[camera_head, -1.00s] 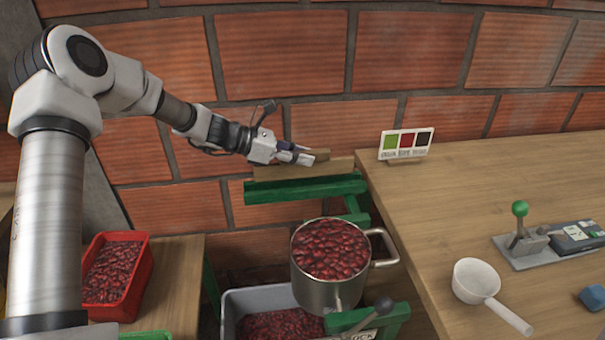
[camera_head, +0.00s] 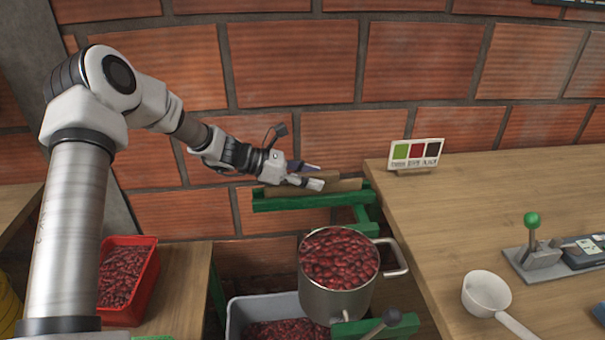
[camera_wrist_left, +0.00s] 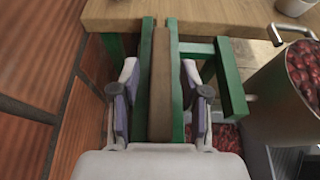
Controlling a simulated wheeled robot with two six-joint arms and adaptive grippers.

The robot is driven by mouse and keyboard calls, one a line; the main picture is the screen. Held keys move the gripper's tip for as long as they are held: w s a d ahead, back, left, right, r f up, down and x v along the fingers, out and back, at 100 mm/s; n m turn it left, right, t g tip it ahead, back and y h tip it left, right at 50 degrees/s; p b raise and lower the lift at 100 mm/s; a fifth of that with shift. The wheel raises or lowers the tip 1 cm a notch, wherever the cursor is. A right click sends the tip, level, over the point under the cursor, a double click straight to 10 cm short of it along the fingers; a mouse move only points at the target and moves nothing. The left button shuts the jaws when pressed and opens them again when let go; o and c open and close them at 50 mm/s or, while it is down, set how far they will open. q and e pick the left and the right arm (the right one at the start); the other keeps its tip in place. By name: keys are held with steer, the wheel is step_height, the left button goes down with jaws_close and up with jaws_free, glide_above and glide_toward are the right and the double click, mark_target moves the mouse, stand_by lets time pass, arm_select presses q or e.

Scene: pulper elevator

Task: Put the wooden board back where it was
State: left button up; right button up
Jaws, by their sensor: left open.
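The wooden board (camera_head: 343,187) lies along the green metal support (camera_head: 300,203) beside the far left corner of the big table. In the left wrist view the board (camera_wrist_left: 160,95) is a narrow brown strip between two green rails (camera_wrist_left: 177,100). My left gripper (camera_head: 319,177) is open at the board, and its fingers hide part of it in the head view. In the wrist view one finger is on each side of the board, with gaps showing between fingers and board. My right gripper is not in view.
A steel pot of red cherries (camera_head: 318,296) stands below and right of the support, above a grey crate (camera_head: 240,312). A red bin (camera_head: 148,285) stands on a low table at left. A colour card (camera_head: 417,155) and white scoop (camera_head: 486,292) are on the big wooden table (camera_head: 450,220).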

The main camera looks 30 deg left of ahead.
arm_select(q)
steer(key=p+v, duration=0.1)
steer(key=v, duration=0.2)
steer(key=p+v, duration=0.1)
steer(key=v, duration=0.3)
steer(key=p+v, duration=0.1)
steer(key=v, duration=0.3)
steer(key=shift+w+r, duration=0.15)
steer(key=shift+r, duration=0.2)
steer(key=shift+s+a, duration=0.35)
steer(key=shift+a, duration=0.1)
steer(key=shift+w+d, duration=0.1)
steer(key=shift+d, duration=0.05)
